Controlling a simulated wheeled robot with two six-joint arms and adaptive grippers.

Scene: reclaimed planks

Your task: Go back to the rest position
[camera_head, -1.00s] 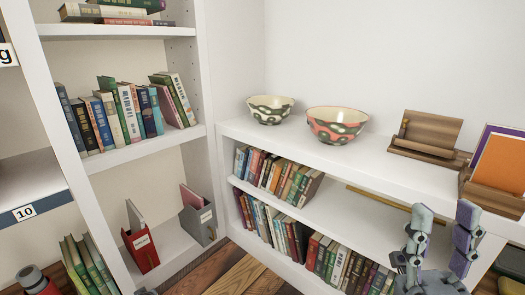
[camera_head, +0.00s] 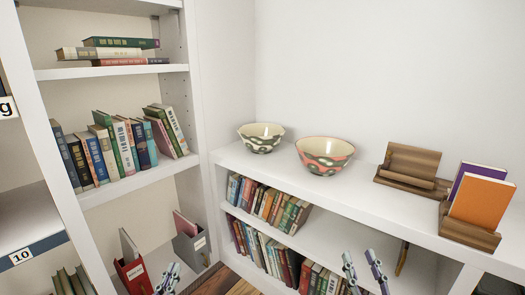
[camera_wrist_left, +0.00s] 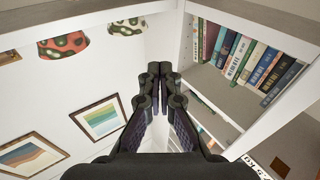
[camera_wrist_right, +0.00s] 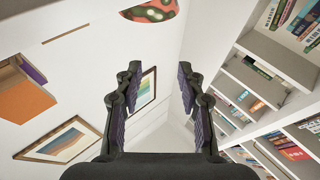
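My left gripper (camera_head: 167,279) shows at the bottom edge of the head view, in front of the lower left shelf. Its fingertips meet or nearly meet in the left wrist view (camera_wrist_left: 160,70), with nothing between them. My right gripper (camera_head: 362,262) is at the bottom edge of the head view, right of centre, in front of the low bookcase. Its fingers stand wide apart and empty in the right wrist view (camera_wrist_right: 158,88). Both arms are mostly hidden below the head view's frame.
A low white bookcase (camera_head: 395,208) carries a green-patterned bowl (camera_head: 261,138), a red-patterned bowl (camera_head: 325,155), a wooden stand (camera_head: 411,165) and a holder with an orange book (camera_head: 481,202). Tall shelves of books stand left. A red file box (camera_head: 134,276) sits low there.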

